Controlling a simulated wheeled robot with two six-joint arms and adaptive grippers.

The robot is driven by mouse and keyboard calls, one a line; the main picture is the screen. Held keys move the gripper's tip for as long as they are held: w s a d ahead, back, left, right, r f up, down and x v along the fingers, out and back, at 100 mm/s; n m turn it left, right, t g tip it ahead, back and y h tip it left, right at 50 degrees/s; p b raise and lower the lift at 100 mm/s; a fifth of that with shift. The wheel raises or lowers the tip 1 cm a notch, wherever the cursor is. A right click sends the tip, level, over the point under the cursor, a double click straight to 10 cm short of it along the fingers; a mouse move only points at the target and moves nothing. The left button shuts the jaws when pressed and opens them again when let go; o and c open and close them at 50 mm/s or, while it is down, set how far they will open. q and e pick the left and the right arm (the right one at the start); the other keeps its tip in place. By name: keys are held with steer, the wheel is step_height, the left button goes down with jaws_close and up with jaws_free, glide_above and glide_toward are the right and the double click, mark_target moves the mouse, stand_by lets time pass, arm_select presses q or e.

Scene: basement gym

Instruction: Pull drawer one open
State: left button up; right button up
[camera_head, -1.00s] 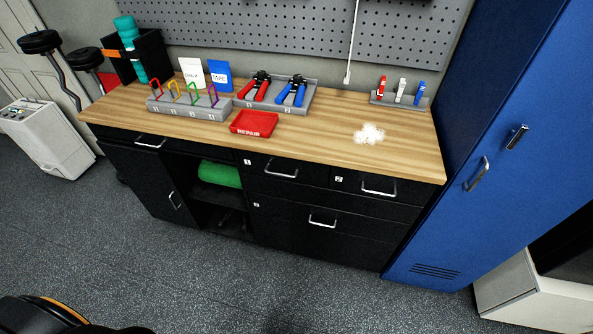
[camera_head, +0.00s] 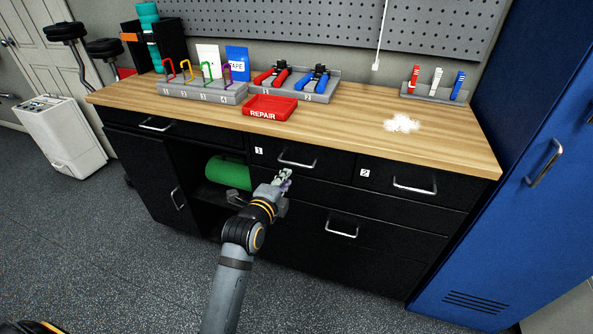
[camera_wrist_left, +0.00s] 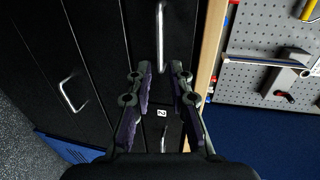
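Drawer one (camera_head: 330,172) is a black drawer front marked with a small "1" label, under the wooden worktop, and it is shut. Its silver bar handle (camera_head: 297,163) also shows in the left wrist view (camera_wrist_left: 160,38). My left gripper (camera_head: 285,178) is close in front of drawer one, just below its handle in the head view. In the left wrist view the gripper's two fingers (camera_wrist_left: 160,68) are apart with nothing between their tips. The handle lies beyond the tips, in line with the gap; I see no contact. My right gripper is out of view.
Drawer two (camera_head: 440,200), with its handle (camera_head: 414,186), is to the right. A wider drawer with a handle (camera_head: 342,231) is below. A green roll (camera_head: 228,172) sits in the open shelf at left. A red tray (camera_head: 270,107) stands on the worktop (camera_head: 345,120) above.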

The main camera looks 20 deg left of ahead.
mark_target(296, 163)
arm_select(q)
steer(key=b+x, duration=0.1)
steer(key=x, duration=0.9)
steer(key=shift+w, duration=0.2)
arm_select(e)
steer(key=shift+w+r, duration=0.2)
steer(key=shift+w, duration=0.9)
arm_select(q)
jaws_close()
steer(key=shift+f, duration=0.1)
